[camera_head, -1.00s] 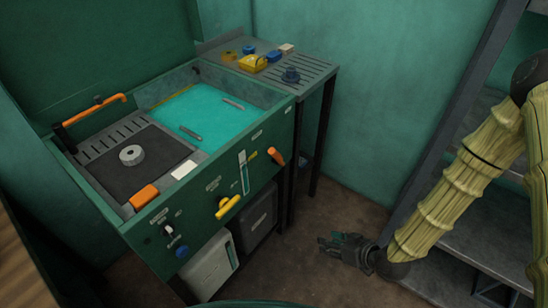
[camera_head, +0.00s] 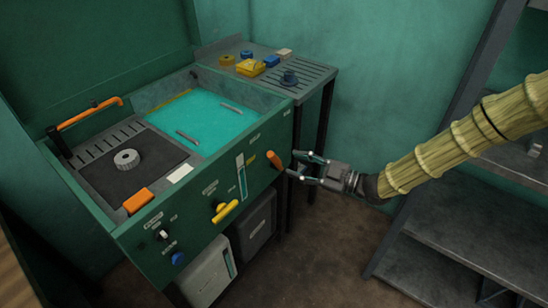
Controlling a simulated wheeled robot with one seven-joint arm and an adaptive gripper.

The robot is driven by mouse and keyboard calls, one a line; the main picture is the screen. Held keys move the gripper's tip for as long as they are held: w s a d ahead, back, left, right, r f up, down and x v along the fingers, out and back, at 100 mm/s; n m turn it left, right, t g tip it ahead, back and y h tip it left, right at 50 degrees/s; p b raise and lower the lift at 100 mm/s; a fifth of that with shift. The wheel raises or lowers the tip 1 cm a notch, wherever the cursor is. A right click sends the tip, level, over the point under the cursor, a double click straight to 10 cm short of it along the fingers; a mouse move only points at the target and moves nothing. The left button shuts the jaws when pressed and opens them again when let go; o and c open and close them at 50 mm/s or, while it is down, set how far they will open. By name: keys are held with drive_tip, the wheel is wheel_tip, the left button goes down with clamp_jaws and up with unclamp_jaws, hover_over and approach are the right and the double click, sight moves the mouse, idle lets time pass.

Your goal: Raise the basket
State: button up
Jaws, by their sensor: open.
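A green parts-washer cabinet (camera_head: 140,240) stands at left with its lid up. Its tub holds teal liquid (camera_head: 210,115). A dark mesh platform (camera_head: 108,170), which may be the basket, sits in the left part, with a grey ring-shaped part (camera_head: 126,159) on it.
A slatted side table (camera_head: 310,77) at the back right carries yellow and blue items (camera_head: 250,67). An orange bar (camera_head: 90,113) rises at the tub's left rim. Grey shelving (camera_head: 450,220) stands at right.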

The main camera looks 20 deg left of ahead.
sight(277, 159)
drive_tip(key=a, duration=0.5)
drive_tip(key=w+a+p, duration=0.1)
drive_tip(key=a, duration=0.2)
clamp_jaws()
